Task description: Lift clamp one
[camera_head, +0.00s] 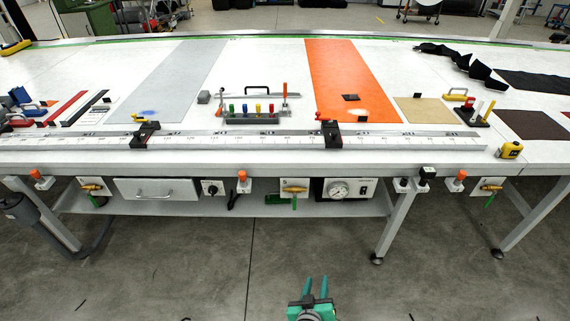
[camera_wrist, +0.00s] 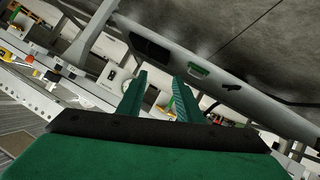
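Two dark clamp-like blocks sit on the long pale ruled rail (camera_head: 230,141) along the table's front edge. The left block (camera_head: 145,135) has a yellow piece beside it; the right block (camera_head: 331,134) stands at the front of the orange sheet. I cannot tell which is clamp one. My gripper (camera_head: 316,287), with green fingers, is low in front of the table, well apart from both blocks. In the wrist view my gripper (camera_wrist: 158,95) has its fingers apart, with nothing seen between them.
The white table (camera_head: 275,60) bears an orange sheet (camera_head: 345,70), a grey sheet (camera_head: 185,70), a tool rack (camera_head: 250,118) and a yellow tape measure (camera_head: 510,150). Valves and a gauge box (camera_head: 345,190) hang below its front edge. The floor (camera_head: 200,270) before it is clear.

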